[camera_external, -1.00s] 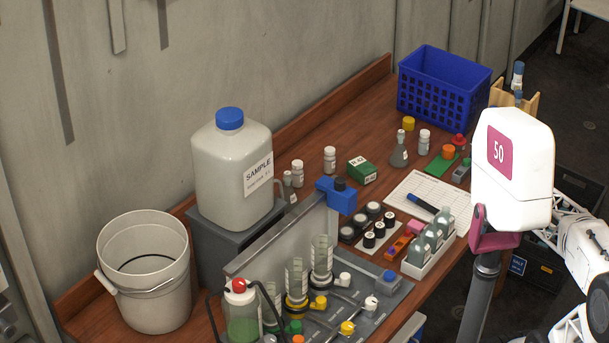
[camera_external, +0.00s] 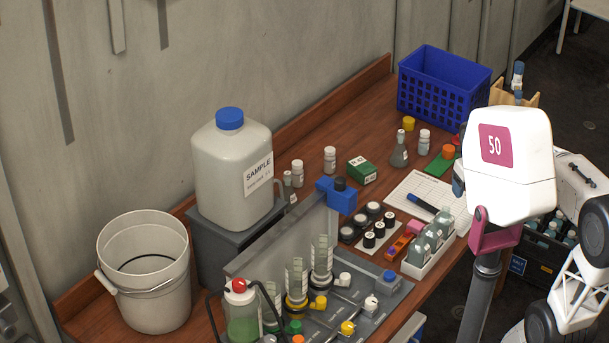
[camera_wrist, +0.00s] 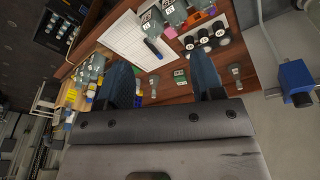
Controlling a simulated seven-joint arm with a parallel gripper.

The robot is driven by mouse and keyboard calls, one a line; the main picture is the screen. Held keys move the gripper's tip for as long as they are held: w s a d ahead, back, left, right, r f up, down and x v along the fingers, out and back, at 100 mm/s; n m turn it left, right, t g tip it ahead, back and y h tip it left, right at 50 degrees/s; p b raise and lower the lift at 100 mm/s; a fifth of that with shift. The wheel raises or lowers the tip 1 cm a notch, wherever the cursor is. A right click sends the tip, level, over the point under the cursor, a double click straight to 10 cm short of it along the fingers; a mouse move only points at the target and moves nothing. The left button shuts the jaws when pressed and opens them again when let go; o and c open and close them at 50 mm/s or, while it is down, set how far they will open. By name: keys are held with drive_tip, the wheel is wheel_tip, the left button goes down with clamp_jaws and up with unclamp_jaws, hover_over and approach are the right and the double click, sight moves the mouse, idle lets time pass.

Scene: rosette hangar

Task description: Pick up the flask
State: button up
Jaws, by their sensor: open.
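The flask (camera_external: 400,150) is a small grey conical flask with a pale stopper. It stands upright toward the back of the wooden bench, to the right of the green box (camera_external: 362,170). In the wrist view, what looks like the flask (camera_wrist: 154,84) shows small between the two fingers, beyond them. My gripper (camera_wrist: 162,62) is open and empty, its dark blue fingers apart. In the external view the gripper is mostly hidden behind my white wrist housing; a bit of dark finger shows at its left edge, to the right of the flask and apart from it.
A white vial (camera_external: 424,142) and a yellow cap (camera_external: 408,124) stand close to the flask. A blue basket (camera_external: 440,98) is behind. A paper sheet (camera_external: 401,193) with a pen, a bottle rack (camera_external: 428,257) and black-capped vials (camera_external: 375,233) lie in front. A large sample jug (camera_external: 215,185) stands left.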

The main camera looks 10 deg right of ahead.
drive_tip(key=w+a+n, duration=0.4)
drive_tip(key=w+a, duration=0.4)
drive_tip(key=w, duration=0.5)
drive_tip(key=n+g, duration=0.2)
drive_tip(key=n, duration=0.9)
hover_over(287, 172)
drive_tip(key=d, duration=0.1)
drive_tip(key=f, duration=1.5)
drive_tip(key=shift+s, duration=0.2)
drive_tip(key=shift+w+a+f+n, duration=0.15)
drive_tip(key=shift+a+f+n, duration=0.2)
drive_tip(key=shift+a, duration=0.15)
drive_tip(key=shift+f, duration=1.3)
